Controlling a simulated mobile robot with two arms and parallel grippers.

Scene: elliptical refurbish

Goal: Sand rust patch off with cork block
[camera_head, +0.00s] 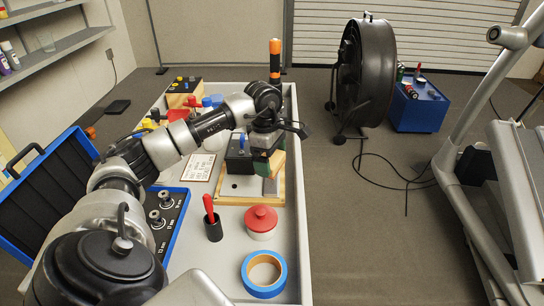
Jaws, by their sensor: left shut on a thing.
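My left arm reaches in from the left over the workbench, and its gripper (264,143) points down above a wooden board (274,190). The gripper is shut on a small dark block with a greenish side (262,166), which I take for the cork block. The block is low over the board's far right part; I cannot tell whether it touches. A pale metal plate (240,187) with a small dark spot lies on the board. No rust patch can be made out; the gripper and block hide part of the plate. My right gripper is out of view.
On the bench stand a red-lidded white jar (261,222), a dark cup (213,230) with a red-handled tool, a blue tape roll (264,273) and a written card (199,167). An open blue case (178,222) lies left.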

